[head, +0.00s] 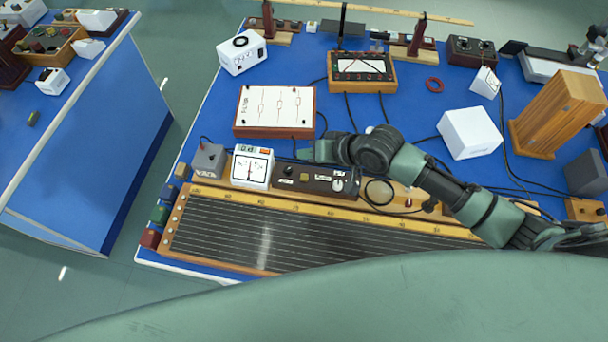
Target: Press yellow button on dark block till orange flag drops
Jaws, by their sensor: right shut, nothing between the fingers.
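The dark block (318,181) is a long, low box on the near bench, just behind the wooden scale. A small yellowish button (304,177) shows on its top, left of a white round dial (338,185). A small orange patch (265,151), possibly the flag, shows at the top of the white meter (251,170) left of the block. My right gripper (307,151) is shut and empty, pointing left at the block's back edge. It appears slightly behind the button; its height and any contact cannot be told. My left gripper is out of view.
A long wooden-framed board with dark strings (300,240) lies along the front edge. A grey box (209,158) stands left of the meter. Behind are a white panel (275,109), a white cube (470,133) and several black cables. Blue surface is free around the red ring (434,85).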

